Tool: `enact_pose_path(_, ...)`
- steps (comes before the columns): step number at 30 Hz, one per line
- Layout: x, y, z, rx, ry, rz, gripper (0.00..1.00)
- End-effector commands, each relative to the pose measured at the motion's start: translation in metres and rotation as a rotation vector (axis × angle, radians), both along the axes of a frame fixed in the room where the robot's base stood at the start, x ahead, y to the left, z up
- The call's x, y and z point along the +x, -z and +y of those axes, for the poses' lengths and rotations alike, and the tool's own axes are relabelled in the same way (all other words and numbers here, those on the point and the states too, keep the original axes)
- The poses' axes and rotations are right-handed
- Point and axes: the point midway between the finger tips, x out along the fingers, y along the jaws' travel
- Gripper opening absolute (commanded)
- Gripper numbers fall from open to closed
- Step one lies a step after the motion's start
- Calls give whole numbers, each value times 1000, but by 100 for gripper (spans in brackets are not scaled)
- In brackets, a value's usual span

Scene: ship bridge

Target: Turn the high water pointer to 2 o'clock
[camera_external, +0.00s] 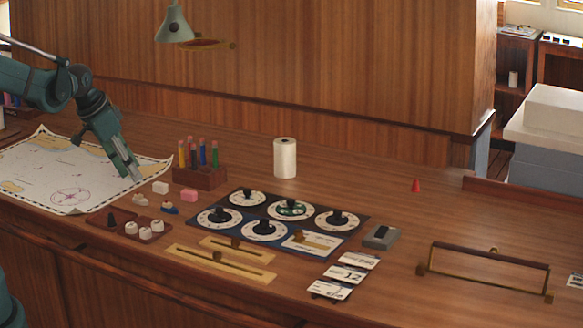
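A dark blue panel (300,230) lies on the wooden desk with several round white dials, each with a black pointer knob. Dials stand at the back left (238,199), back middle with a green centre (300,213), back right (347,222), front left (207,220) and front middle (254,235). The labels are too small to read, so I cannot tell which is the high water pointer or its hour. My gripper (134,174) points down over the chart (60,172), left of the panel and apart from the dials. Its finger opening is unclear.
A pencil block (200,178) and a white roll (285,158) stand behind the panel. Small erasers (189,195), a brown tray (122,219) and brass slider strips (215,262) lie left and in front. Cards (343,274) and a grey box (381,238) are at right. A lamp (174,25) hangs above.

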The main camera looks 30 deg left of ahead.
Motion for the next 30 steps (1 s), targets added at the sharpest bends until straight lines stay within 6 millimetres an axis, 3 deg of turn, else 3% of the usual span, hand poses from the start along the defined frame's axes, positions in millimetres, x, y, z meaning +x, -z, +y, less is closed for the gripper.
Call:
enact_pose_path(13,53,-2,-45,16,199,39,29)
enact_pose_path(30,109,18,-106,22,462,74,29)
